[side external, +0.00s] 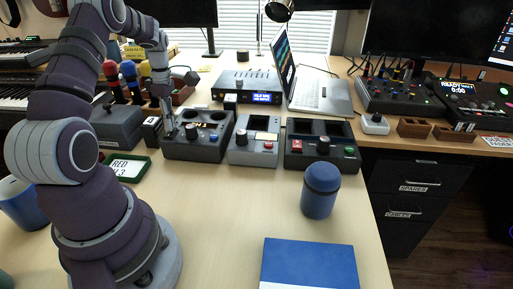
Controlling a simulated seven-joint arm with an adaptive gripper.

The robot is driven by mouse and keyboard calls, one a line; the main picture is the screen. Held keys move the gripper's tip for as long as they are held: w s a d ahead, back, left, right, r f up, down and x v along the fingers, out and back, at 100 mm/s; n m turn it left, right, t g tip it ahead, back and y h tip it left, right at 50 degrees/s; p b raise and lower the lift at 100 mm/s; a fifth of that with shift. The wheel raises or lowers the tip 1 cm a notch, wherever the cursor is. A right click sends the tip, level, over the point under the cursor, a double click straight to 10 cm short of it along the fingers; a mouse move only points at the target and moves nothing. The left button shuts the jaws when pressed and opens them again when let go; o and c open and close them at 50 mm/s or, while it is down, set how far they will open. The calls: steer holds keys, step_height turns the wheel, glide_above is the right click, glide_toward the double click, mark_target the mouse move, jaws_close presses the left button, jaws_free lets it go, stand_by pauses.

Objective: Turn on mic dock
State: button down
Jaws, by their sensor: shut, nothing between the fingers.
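My gripper (172,130) points down at the box's left part. It is shut and empty, with its tips at or just above the top face. I cannot tell whether they touch it. The fingers partly hide the controls on that side. A black knob (191,131) shows just right of the fingertips.
Coloured microphones (131,78) stand behind left. A green-rimmed tray (139,174), blue jar (320,190) and blue book (309,265) lie nearer. The front middle table is clear.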

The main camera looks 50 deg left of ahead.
mark_target(169, 135)
step_height(169, 135, up, 14)
steer(key=s+d, duration=0.1)
steer(key=shift+s, duration=0.15)
steer(key=shift+d, duration=0.1)
steer(key=w+d+r+m+t+y, duration=0.1)
steer(key=w+d+r+m+y, duration=0.15)
steer(key=d+m, duration=0.55)
steer(key=s+d+f+m+t, duration=0.1)
steer(key=d+m+t, duration=0.1)
steer(key=d+m, duration=0.5)
steer(key=s+d+f+m+t+h, duration=0.1)
steer(key=s+d+m+t, duration=0.1)
steer(key=d+m, duration=0.6)
steer(key=m+t, duration=0.1)
steer(key=m, duration=0.3)
steer(key=shift+s+f+t, duration=0.25)
steer(key=shift+f+t, duration=0.05)
steer(key=c, duration=1.8)
jaws_free()
steer(key=shift+h, duration=0.25)
